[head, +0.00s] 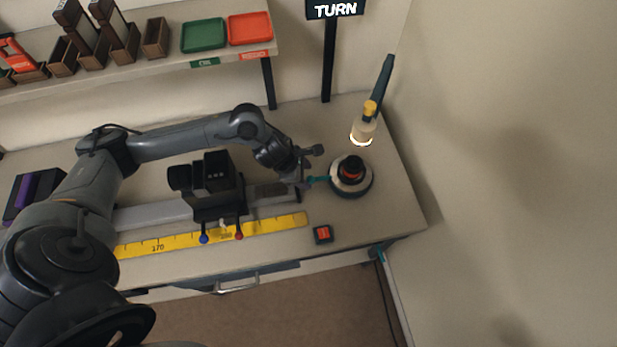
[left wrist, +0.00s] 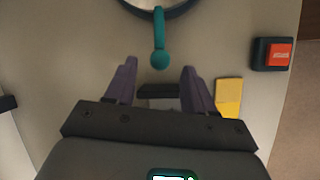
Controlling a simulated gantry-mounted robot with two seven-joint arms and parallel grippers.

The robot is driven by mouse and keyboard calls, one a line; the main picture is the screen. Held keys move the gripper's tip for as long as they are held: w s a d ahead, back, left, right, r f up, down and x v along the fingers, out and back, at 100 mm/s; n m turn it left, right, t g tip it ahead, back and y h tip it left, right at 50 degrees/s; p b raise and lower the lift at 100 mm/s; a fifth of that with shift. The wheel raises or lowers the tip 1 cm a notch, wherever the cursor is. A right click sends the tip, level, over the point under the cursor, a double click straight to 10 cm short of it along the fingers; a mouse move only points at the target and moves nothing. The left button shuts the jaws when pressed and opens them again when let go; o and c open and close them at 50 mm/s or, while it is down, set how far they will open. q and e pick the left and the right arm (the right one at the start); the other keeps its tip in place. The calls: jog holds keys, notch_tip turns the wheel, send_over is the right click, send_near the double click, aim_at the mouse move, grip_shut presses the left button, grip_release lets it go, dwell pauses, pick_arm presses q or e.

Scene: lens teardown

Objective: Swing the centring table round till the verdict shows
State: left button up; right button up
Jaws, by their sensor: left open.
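The centring table (head: 337,189) is a round disc at the right of the bench, with a dark ringed lens part (head: 351,168) on top. Its teal handle (head: 319,179) sticks out to the left. In the left wrist view the rim (left wrist: 178,10) is at the top edge and the handle (left wrist: 160,50) points down at my gripper. My left gripper (head: 310,169) is open, its purple-grey fingers (left wrist: 158,66) either side of the handle's knob, with a gap on both sides. A black sign (head: 335,10) above reads TURN. My right gripper is not in view.
A lamp (head: 363,130) glows behind the table. An orange-red button box (head: 323,234) sits in front, and it also shows in the left wrist view (left wrist: 272,54). A yellow ruler (head: 270,226) and a black device on a rail (head: 215,190) lie left. Trays line the back shelf.

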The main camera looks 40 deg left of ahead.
aim_at(309, 179)
pick_arm(q)
jog(key=shift+x, duration=1.6)
jog(key=shift+c, duration=0.2)
grip_shut()
